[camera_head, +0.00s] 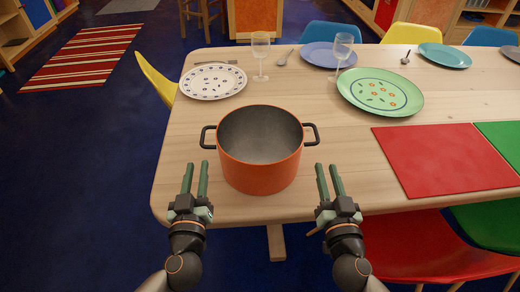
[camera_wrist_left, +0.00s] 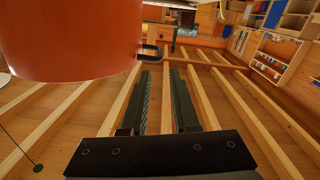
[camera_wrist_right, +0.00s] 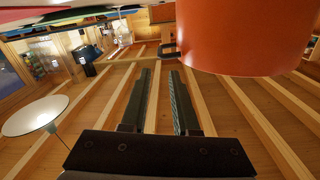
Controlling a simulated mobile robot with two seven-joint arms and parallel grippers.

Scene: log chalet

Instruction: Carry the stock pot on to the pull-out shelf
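An orange stock pot (camera_head: 260,172) with a grey inside and two black side handles stands upright on the wooden table (camera_head: 345,190), near its front left corner. My left gripper (camera_head: 195,178) is in front of and below the left handle, open and empty. My right gripper (camera_head: 328,180) is likewise near the right handle, open and empty. In the left wrist view the pot (camera_wrist_left: 70,40) and one handle (camera_wrist_left: 152,51) show beyond the fingers. In the right wrist view the pot (camera_wrist_right: 245,35) and its other handle (camera_wrist_right: 168,49) show. I cannot make out the pull-out shelf.
A white patterned plate (camera_head: 212,82), a green plate (camera_head: 380,92) and wine glasses (camera_head: 261,52) stand behind the pot. A red mat (camera_head: 440,160) lies to its right. Red (camera_head: 420,245) and yellow (camera_head: 156,78) chairs flank the table. Floor at left is clear.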

